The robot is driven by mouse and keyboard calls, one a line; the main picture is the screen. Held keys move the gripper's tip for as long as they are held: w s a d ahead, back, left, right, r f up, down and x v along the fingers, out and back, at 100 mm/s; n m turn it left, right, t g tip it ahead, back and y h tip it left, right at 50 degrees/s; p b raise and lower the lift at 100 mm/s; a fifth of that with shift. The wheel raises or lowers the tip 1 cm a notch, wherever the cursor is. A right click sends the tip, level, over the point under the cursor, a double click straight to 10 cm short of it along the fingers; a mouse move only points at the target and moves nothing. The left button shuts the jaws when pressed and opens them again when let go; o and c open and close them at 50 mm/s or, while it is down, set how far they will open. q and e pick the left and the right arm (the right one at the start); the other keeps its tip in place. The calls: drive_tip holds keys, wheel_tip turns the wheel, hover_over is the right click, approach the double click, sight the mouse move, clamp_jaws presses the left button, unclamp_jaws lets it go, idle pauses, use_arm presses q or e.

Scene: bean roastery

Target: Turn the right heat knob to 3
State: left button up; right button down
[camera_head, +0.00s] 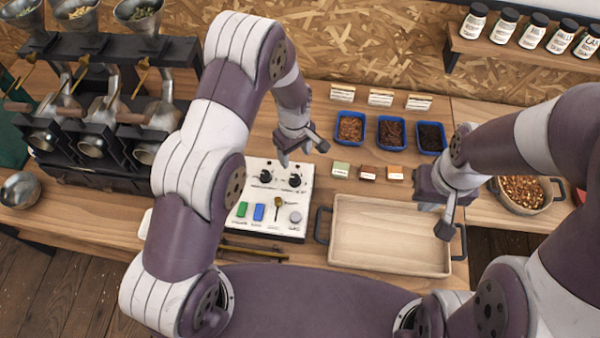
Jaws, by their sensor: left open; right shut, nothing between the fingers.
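The white control panel (251,218) stands on the wooden bench in front of me. It has two black knobs along its top. The right heat knob (295,181) shows just below my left gripper, and the left knob (266,176) is beside it. The setting marks are too small to read. Lower on the panel are a green switch, a blue switch, a small brass lever and a grey round button. My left gripper (303,156) is open and empty, above the back of the panel. My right gripper (444,222) is shut and empty over the right end of the tray.
A wooden tray (372,266) with dark handles lies right of the panel. Behind it are blue bins (351,114) of beans and small blocks (367,172). A roaster machine (90,185) stands left; a pan of beans (551,205) is at right.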

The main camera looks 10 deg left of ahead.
sight(295, 177)
use_arm(q)
wheel_tip(295, 177, down, 11)
drive_tip(key=p, duration=0.3)
drive_tip(key=shift+a+p, duration=0.15)
drive_tip(key=shift+p, duration=0.2)
drive_tip(key=shift+f, duration=0.4)
drive_tip(key=c, duration=1)
